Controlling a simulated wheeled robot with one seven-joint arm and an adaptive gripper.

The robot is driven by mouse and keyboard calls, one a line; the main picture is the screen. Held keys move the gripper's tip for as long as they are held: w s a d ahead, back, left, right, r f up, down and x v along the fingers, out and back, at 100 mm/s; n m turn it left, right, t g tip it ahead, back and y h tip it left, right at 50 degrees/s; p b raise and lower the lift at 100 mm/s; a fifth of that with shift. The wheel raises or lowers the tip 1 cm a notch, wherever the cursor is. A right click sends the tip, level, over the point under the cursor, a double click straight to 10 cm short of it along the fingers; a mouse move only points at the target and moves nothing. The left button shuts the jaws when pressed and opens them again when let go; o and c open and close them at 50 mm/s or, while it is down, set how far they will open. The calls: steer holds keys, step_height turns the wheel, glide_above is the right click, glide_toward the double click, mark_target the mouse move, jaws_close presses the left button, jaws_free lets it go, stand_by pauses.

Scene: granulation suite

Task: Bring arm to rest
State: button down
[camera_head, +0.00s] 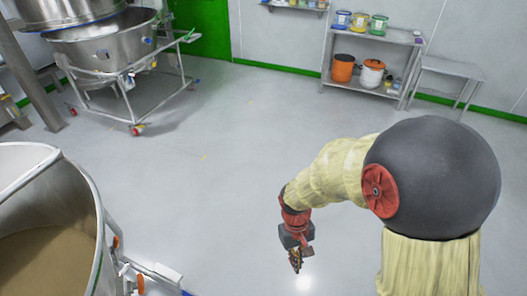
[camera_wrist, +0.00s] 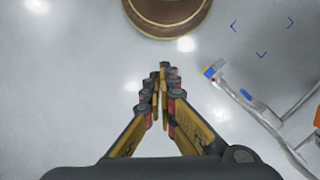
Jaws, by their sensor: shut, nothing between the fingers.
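My gripper (camera_head: 296,262) hangs at the end of my arm in the lower middle of the head view, pointing down over bare grey floor. In the wrist view my gripper (camera_wrist: 162,85) shows its two yellow and black fingers meeting at the tips, shut with nothing between them. My arm is bent, with a pale cover over its links, and fills the right side of the head view.
A steel vessel (camera_head: 100,215) with brown powder stands at lower left. A wheeled steel bowl (camera_head: 105,50) stands at upper left. A shelf (camera_head: 375,90) with tubs and a small table (camera_head: 452,68) line the back wall. The middle floor is clear. The wrist view shows a brown round object (camera_wrist: 168,14) and a metal frame (camera_wrist: 265,118).

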steer(key=s+d+r+m+t, duration=0.1)
steer(key=s+d+r+t, duration=0.1)
steer(key=r, duration=0.7)
steer(key=s+d+r+m+t, duration=0.1)
steer(key=s+d+r+t, duration=0.2)
steer(key=r, duration=0.6)
steer(key=s+d+r+m+t+y, duration=0.1)
steer(key=s+d+r+t, duration=0.1)
steer(key=r, duration=0.8)
steer(key=shift+s+d+m+t, duration=0.25)
steer(key=shift+d+m+t, duration=0.2)
steer(key=shift+d, duration=0.45)
steer(key=shift+a, duration=0.1)
